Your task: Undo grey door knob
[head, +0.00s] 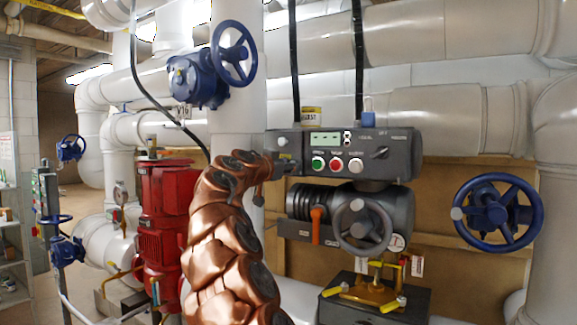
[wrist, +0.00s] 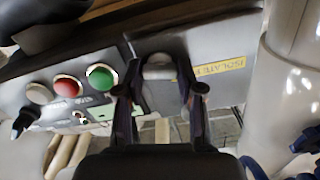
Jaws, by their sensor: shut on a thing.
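The grey door knob (wrist: 158,67) is a small, pale round knob on the dark grey door panel (wrist: 205,50) of a control box. In the wrist view my gripper (wrist: 160,78) is shut on the knob, with one finger on each side of it. In the head view the knob (head: 283,141) shows small near the box's left end. My gripper (head: 268,166) is there at the end of my copper-coloured arm, mostly hidden by my own wrist. The knob's exact turn cannot be told.
Right of the door, the box carries green (head: 318,163), red (head: 337,164) and white buttons and a small display (head: 325,138). Below are an orange lever (head: 317,224) and a grey handwheel (head: 362,225). A red pump (head: 166,215) stands left. Blue handwheels (head: 497,212) and white pipes surround the area.

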